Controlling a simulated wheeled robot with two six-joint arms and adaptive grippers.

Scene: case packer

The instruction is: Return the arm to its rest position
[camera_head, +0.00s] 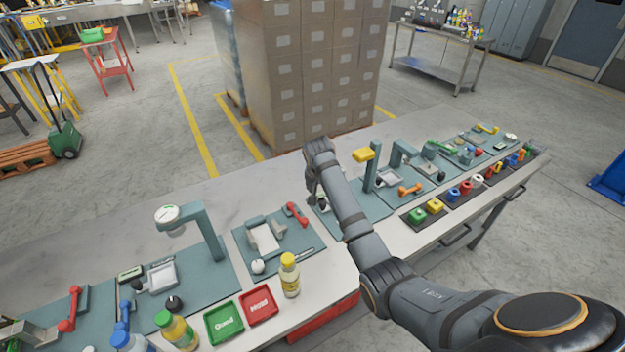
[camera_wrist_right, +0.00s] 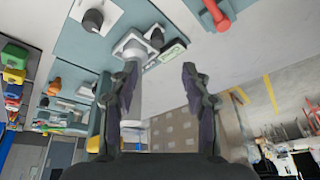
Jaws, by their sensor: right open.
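My right arm reaches in from the lower right of the head view, over the long workbench (camera_head: 100,235). My right gripper (camera_head: 314,193) is over the middle of the bench, partly hidden by its own arm. In the right wrist view the two fingers stand apart with nothing gripped between them (camera_wrist_right: 160,72). A grey-white bench device (camera_wrist_right: 134,45) and a small display (camera_wrist_right: 172,50) show beyond the fingertips; whether the fingers touch anything I cannot tell. My left gripper is in neither view.
A yellow bottle (camera_head: 290,275) stands near the green tray (camera_head: 224,323) and red tray (camera_head: 259,305). A dial gauge stand (camera_head: 205,232) is to the left. Stacked cartons (camera_head: 310,75) are behind the bench.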

